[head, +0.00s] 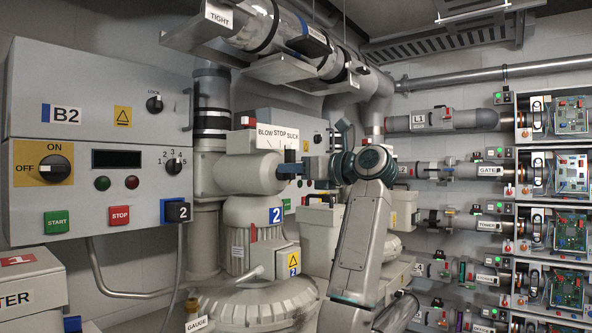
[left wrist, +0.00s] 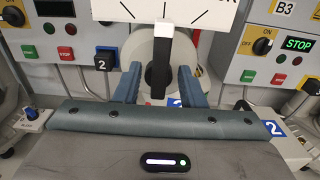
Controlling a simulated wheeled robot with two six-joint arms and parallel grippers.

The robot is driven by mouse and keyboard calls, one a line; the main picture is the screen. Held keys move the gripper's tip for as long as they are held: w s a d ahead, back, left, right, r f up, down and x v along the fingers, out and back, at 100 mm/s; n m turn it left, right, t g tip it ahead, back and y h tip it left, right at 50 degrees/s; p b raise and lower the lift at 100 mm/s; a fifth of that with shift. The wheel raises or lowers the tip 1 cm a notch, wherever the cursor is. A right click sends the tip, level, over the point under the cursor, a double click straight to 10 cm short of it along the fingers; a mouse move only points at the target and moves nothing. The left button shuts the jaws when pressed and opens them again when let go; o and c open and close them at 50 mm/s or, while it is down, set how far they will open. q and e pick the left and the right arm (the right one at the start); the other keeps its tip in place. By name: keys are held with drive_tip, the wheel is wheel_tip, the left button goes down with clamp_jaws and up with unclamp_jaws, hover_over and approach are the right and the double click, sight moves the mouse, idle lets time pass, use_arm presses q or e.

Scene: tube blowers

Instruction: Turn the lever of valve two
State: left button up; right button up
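Valve two is a pale grey body (head: 252,172) under a white sign (head: 278,138) reading BLOW, STOP, SUCK, with a blue "2" plate below. Its black lever (head: 290,156) stands upright below the middle of the sign. In the left wrist view the lever (left wrist: 159,62) has a pale tip pointing up at the sign's middle marks. My left gripper (head: 291,169) is at the lever. In the left wrist view its blue fingers (left wrist: 160,84) stand apart, one on each side of the lever, with gaps visible. The right gripper is not in view.
A control box labelled B2 (head: 85,90) is at left, with START and STOP buttons and a switch block marked 2 (head: 176,211). Pipes run overhead. Racks with circuit boards (head: 571,115) stand at right. A B3 panel (left wrist: 285,25) shows beyond the valve.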

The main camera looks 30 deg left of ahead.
use_arm(q)
drive_tip(key=d+b, duration=0.4)
drive_tip(key=d, duration=0.6)
drive_tip(key=shift+s+d, duration=0.35)
drive_tip(key=shift+s, duration=0.05)
drive_tip(key=shift+f, duration=0.1)
